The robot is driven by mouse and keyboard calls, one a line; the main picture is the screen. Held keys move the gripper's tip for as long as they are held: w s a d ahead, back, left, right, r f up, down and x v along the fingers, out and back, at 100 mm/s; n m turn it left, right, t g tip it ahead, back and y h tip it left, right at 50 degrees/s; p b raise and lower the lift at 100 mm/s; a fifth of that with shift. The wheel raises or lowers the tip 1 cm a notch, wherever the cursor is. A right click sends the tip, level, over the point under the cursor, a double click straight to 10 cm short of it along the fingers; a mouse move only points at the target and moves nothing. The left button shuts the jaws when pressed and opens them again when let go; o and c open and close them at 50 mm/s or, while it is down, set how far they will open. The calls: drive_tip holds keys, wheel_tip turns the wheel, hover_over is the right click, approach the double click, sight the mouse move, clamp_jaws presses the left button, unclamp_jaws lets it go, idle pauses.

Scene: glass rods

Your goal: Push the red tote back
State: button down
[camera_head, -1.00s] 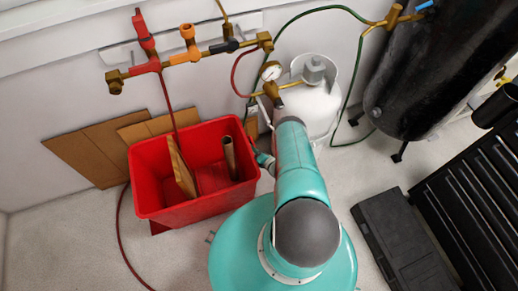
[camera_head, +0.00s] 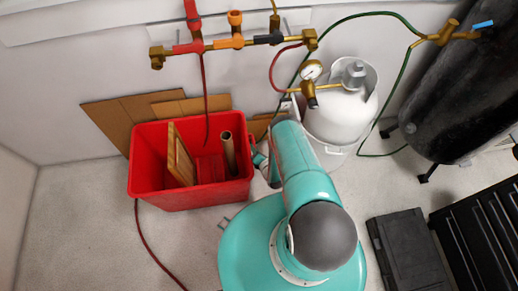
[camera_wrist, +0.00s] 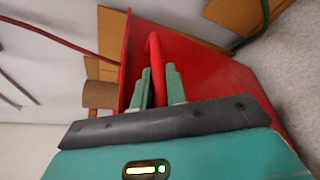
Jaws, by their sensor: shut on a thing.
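The red tote (camera_head: 205,196) sits on the light floor in front of the wall, left of my arm in the head view. It is open at the top; a wooden frame or board (camera_head: 181,155) and a brown tube (camera_head: 228,154) stand in it. In the wrist view my gripper (camera_wrist: 161,86) has its two green fingers on either side of a red bar at the edge of the tote (camera_wrist: 205,75), shut on it. In the head view the fingers are mostly hidden by my arm, by the tote's right side.
Brown cardboard panels (camera_head: 107,119) lean on the wall behind the tote. A white gas cylinder (camera_head: 341,118) with a gauge stands right of it, a black tank (camera_head: 440,90) further right. A red hose (camera_head: 148,245) trails on the floor. A black case (camera_head: 408,255) lies front right.

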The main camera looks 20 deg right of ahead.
drive_tip(key=shift+w+a, duration=0.1)
drive_tip(key=shift+a, duration=0.4)
drive_tip(key=c, duration=1.7)
unclamp_jaws()
drive_tip(key=shift+s+d, duration=0.15)
drive_tip(key=shift+s, duration=0.35)
drive_tip(key=v, duration=1.3)
drive_tip(key=shift+r, duration=0.15)
drive_tip(key=shift+d, duration=0.15)
